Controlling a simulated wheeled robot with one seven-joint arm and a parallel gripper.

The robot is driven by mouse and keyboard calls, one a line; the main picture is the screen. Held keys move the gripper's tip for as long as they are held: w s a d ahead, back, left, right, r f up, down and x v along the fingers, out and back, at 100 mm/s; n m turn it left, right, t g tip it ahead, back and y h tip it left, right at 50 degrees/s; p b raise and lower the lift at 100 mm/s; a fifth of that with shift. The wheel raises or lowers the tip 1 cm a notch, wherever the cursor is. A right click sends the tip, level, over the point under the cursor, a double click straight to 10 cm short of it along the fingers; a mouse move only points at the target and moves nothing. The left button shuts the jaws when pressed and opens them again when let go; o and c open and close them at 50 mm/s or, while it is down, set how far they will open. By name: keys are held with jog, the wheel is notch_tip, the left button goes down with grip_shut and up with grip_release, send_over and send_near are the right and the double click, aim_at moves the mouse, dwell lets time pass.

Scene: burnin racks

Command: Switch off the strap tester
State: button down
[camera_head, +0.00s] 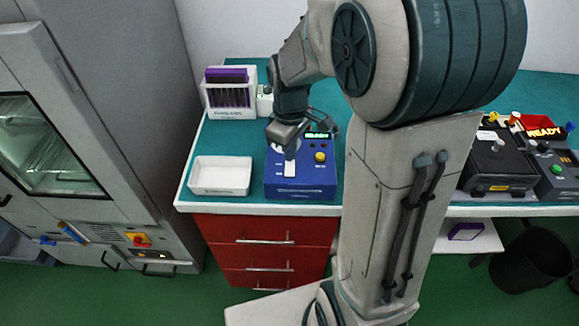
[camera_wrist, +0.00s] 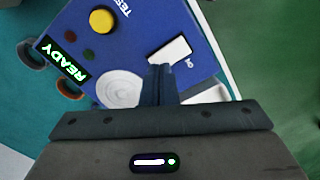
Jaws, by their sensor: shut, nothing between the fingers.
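The strap tester is a blue box (camera_head: 325,178) on the teal bench; it fills much of the wrist view (camera_wrist: 150,35). Its display (camera_wrist: 62,60) is lit green and reads READY. It has a yellow button (camera_wrist: 102,19), a round white pad (camera_wrist: 120,88) and a white rocker switch (camera_wrist: 170,52). The switch also shows in the head view (camera_head: 290,169). My gripper (camera_wrist: 160,70) is shut and empty, pointing down with its fingertips beside the switch. I cannot tell whether they touch it. In the head view my gripper (camera_head: 288,150) hides part of the box top.
A white tray (camera_head: 220,190) lies left of the tester. A rack (camera_head: 230,112) with purple-topped items stands behind it. A grey cabinet (camera_head: 120,80) stands at left.

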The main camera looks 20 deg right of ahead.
jog(key=shift+f+b, duration=0.55)
jog(key=shift+f, duration=0.3)
jog(key=shift+r, duration=0.15)
notch_tip(320, 180, up, 7)
jog(key=p, duration=0.5)
jog(key=shift+p, duration=0.3)
dwell(0.5)
jog(key=s+r+m+t, duration=0.1)
jog(key=s+r+m, duration=0.2)
jog(key=s, duration=0.4)
jog(key=s+r+m+t, duration=0.2)
jog(key=s+r+m, duration=0.1)
jog(key=s+m, duration=0.2)
jog(key=shift+s+a+r, duration=0.15)
jog(key=shift+s+r, duration=0.1)
jog(key=shift+s, duration=1)
